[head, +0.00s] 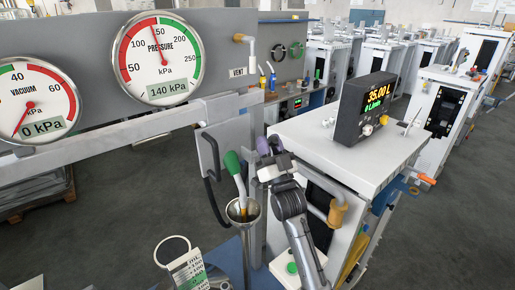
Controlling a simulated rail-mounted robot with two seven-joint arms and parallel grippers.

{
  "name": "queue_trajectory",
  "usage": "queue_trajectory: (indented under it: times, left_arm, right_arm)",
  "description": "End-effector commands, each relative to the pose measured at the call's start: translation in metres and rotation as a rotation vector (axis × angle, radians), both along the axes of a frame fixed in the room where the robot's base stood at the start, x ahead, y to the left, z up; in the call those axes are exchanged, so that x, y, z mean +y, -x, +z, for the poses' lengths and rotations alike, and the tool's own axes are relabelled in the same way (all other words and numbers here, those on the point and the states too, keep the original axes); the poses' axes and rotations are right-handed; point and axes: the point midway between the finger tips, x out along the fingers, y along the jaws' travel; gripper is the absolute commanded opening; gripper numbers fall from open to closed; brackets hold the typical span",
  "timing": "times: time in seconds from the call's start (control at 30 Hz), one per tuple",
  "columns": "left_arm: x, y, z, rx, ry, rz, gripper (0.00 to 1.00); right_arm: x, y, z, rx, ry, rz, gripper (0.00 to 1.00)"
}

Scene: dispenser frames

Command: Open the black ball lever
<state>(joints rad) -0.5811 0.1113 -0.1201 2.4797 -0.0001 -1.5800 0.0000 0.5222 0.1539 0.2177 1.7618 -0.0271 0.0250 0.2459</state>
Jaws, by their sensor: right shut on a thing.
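My right gripper (270,147) is at the dispenser's front left, with its arm coming up from the bottom of the head view. It is shut, with its dark fingers closed around what looks like the black ball lever. The ball is mostly hidden by the fingers, so its exact angle cannot be told. Just left of the fingers a green ball lever (232,162) stands tilted, its metal rod reaching down to a funnel (243,211). My left gripper is out of view.
A display (364,108) reading 35.00 L stands on the white cabinet (330,150) to the right. A pressure gauge (158,60) and a vacuum gauge (35,100) are at upper left.

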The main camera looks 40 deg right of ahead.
Motion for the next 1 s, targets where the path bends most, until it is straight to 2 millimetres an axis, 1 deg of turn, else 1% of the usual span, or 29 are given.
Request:
queue_trajectory:
  times: [0.03, 0.13, 0.53, 0.57, 0.6, 0.67, 0.87, 1.0]
  left_arm:
    - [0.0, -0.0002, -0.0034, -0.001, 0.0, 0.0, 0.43]
    - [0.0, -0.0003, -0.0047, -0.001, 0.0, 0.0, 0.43]
    - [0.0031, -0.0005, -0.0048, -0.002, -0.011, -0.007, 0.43]
    - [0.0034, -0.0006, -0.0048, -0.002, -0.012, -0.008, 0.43]
    - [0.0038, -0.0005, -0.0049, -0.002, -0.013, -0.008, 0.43]
    - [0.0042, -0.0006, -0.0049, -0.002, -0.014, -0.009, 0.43]
    - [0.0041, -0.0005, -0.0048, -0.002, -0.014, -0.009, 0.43]
    - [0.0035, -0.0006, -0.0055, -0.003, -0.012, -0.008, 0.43]
  right_arm:
    - [-0.0011, 0.0012, -0.002, -0.009, -0.001, -0.002, 0.0]
    - [-0.002, 0.0025, -0.0017, -0.021, -0.001, -0.002, 0.0]
    - [-0.0028, 0.0032, -0.0014, -0.026, -0.002, -0.003, 0.0]
    - [-0.0028, 0.0033, -0.0014, -0.026, -0.002, -0.003, 0.32]
    - [-0.0028, 0.0032, -0.0015, -0.026, -0.002, -0.003, 0.35]
    - [-0.0027, 0.0031, -0.0016, -0.026, -0.002, -0.003, 0.41]
    - [-0.0025, 0.003, -0.0016, -0.025, -0.001, -0.003, 0.41]
    - [-0.0012, 0.0066, -0.0065, -0.023, -0.002, -0.003, 0.41]
